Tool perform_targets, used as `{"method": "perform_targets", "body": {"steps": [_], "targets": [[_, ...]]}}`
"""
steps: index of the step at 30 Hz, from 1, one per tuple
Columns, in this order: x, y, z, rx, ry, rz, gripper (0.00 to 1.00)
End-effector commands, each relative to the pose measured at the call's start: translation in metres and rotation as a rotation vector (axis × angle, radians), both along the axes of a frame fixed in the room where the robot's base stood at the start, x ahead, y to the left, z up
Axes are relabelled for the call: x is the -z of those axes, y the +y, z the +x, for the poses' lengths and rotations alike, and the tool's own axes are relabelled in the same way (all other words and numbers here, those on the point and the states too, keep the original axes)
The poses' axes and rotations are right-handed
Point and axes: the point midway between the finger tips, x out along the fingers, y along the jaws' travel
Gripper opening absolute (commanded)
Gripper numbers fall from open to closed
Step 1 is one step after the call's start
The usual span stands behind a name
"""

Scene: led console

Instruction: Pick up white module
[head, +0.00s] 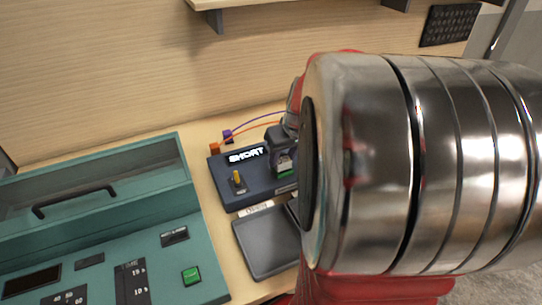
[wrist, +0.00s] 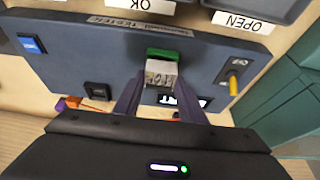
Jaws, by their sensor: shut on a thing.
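The white module (wrist: 160,74) is a small pale block with dark print, between my gripper's two fingers in the wrist view. My gripper (wrist: 158,86) is shut on it. A green piece (wrist: 162,54) lies against its far end; I cannot tell whether it is part of the module or of the tester. The dark blue tester (head: 237,189) is under the gripper, and its display (head: 245,156) reads SHORT. In the head view my gripper (head: 284,161) is over the tester's right part, and my arm hides much there. I cannot tell whether the module touches the tester.
A grey tray (head: 262,249) lies in front of the tester. Trays labelled OK (wrist: 145,5) and OPEN (wrist: 243,22) show in the wrist view. A yellow toggle (head: 237,177) stands on the tester, with wires behind. A teal console (head: 105,235) fills the left.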

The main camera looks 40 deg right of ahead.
Motion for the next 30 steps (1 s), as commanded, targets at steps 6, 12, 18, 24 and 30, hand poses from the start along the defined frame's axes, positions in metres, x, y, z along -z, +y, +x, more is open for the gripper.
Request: {"method": "perform_targets", "body": {"steps": [6, 12, 18, 24, 30], "targets": [[-0.013, -0.001, 0.001, -0.001, -0.003, -0.004, 0.10], [-0.043, -0.001, 0.001, 0.000, -0.004, -0.004, 0.10], [-0.078, -0.001, 0.000, 0.001, -0.002, -0.003, 0.10], [-0.098, -0.001, 0.000, 0.000, -0.002, -0.001, 0.10], [-0.101, -0.001, 0.000, 0.001, -0.001, -0.001, 0.10]]}}
